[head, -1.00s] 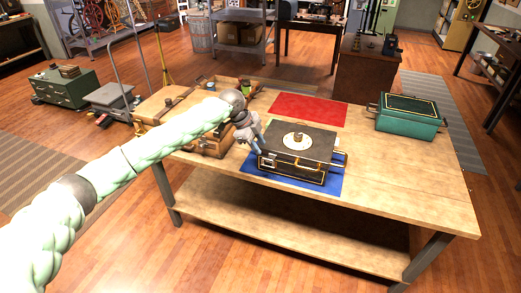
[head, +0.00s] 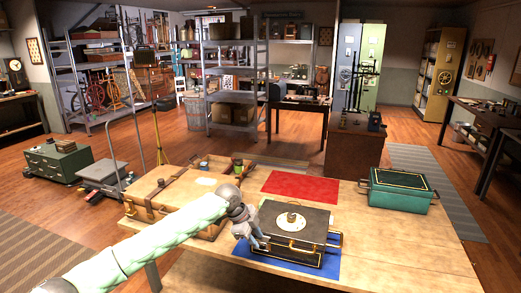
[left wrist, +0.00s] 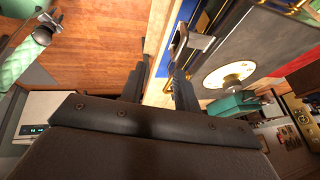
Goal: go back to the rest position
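My left gripper (head: 258,243) is at the left side of a black box (head: 318,217) with brass trim, brass handles and a round pale dial on its lid. The box stands on a blue mat (head: 328,262) on the wooden table. In the left wrist view, the two dark fingers of the left gripper (left wrist: 160,82) stand apart with nothing seen between them. The box with its dial (left wrist: 228,74) lies to their right; whether a finger touches it I cannot tell.
The wooden table (head: 385,250) also holds a red mat (head: 301,187), a green box (head: 398,190) at the right, and a wooden case (head: 172,197) with straps at the left. Table area right of the black box is clear. Shelves stand at the back.

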